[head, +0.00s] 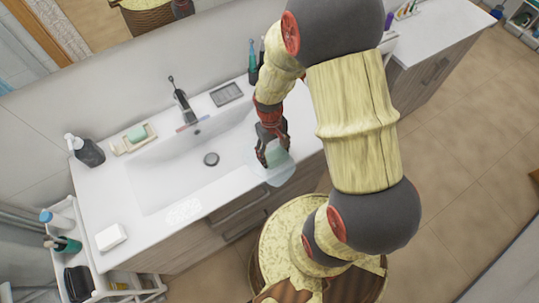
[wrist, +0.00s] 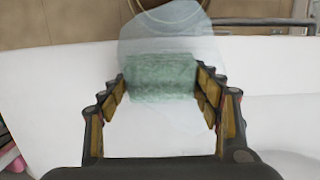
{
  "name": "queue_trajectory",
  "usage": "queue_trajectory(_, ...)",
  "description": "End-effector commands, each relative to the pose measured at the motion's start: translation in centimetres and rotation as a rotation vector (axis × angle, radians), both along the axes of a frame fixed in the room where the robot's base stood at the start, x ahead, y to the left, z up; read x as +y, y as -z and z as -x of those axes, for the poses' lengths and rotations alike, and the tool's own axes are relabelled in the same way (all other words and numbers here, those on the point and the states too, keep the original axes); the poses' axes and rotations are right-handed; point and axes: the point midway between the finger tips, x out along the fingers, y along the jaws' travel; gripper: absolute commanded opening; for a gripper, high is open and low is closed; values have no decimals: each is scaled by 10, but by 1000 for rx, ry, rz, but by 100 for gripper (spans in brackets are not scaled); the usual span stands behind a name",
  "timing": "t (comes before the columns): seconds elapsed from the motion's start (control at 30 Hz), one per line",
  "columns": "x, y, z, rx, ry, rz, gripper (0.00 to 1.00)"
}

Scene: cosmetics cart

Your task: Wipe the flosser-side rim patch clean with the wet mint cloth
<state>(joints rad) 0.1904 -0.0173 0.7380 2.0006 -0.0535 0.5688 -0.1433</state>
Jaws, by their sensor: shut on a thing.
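My gripper (head: 268,160) is over the right rim of the sink, its fingers pointing down. In the wrist view my gripper (wrist: 160,90) is shut on the mint cloth (wrist: 160,78), a green folded pad between the fingers. A pale translucent sheet (wrist: 165,30) spreads from the pad beyond the fingertips. In the head view the cloth (head: 276,155) hangs near the front right counter edge; I cannot tell whether it touches the rim. A teal flosser-like item (head: 252,62) stands at the back right. I cannot make out a patch under the cloth.
A whitish patch (head: 183,211) lies on the front rim. The faucet (head: 182,100), soap dish (head: 134,139), dark pump bottle (head: 86,151) and grey tray (head: 226,94) stand around the white sink (head: 165,170). A white box (head: 110,237) sits front left, beside a cart (head: 68,212).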

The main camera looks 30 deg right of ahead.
Motion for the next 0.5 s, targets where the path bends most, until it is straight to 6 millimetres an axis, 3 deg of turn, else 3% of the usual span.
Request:
queue_trajectory(0.3, -22, -1, 0, 0, 2, 0, 44)
queue_trajectory(0.5, -21, -1, 0, 0, -1, 0, 44)
